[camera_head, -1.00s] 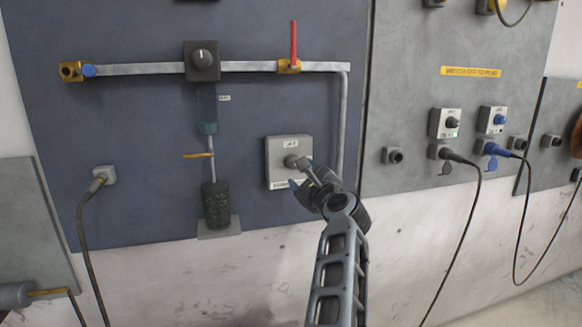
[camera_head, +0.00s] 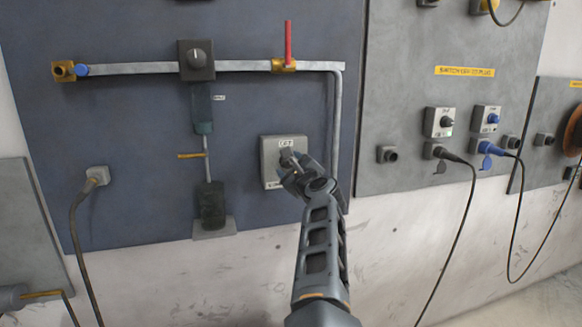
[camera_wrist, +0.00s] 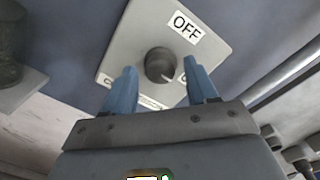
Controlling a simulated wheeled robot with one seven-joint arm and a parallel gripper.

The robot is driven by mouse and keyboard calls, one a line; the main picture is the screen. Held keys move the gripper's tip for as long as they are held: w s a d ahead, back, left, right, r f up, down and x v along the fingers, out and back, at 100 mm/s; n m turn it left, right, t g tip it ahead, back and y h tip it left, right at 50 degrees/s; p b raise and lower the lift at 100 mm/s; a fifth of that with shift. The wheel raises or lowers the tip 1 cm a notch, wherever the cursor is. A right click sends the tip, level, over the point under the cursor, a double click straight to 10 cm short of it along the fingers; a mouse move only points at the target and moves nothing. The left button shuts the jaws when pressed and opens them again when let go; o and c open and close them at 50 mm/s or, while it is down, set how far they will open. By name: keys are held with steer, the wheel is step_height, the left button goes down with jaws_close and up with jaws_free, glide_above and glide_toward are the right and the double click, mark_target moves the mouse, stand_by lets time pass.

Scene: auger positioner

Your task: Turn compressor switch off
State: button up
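The compressor switch is a grey square box on the blue-grey panel. Its plate (camera_head: 271,172) carries a white label reading OFF, clear in the wrist view (camera_wrist: 186,27). A dark round knob (camera_wrist: 159,64) with a pale pointer line sits at the plate's middle. The pointer leans to the lower right in the wrist view. My gripper (camera_wrist: 161,85) is open, its two blue fingers either side of the knob as seen by the wrist camera. I cannot tell whether they touch it. In the head view my gripper (camera_head: 290,164) covers the knob.
A pipe (camera_head: 334,120) runs down just right of the switch. A red-handled valve (camera_head: 287,63) and a regulator (camera_head: 196,60) are above. Other switches (camera_head: 440,122) and cables are on the right panel.

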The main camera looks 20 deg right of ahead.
steer(key=c, duration=0.9)
steer(key=shift+c, duration=0.2)
steer(key=n, duration=0.4)
steer(key=shift+f+n, duration=0.1)
steer(key=shift+n, duration=0.2)
steer(key=n, duration=0.4)
steer(key=shift+b, duration=0.35)
steer(key=n, duration=0.2)
steer(key=n+b, duration=0.1)
steer(key=n, duration=0.1)
steer(key=shift+a+n+g+h, duration=0.1)
steer(key=shift+n+g+h, duration=0.2)
steer(key=shift+n, duration=0.1)
steer(key=shift+n+b, duration=0.4)
steer(key=shift+n, duration=1.5)
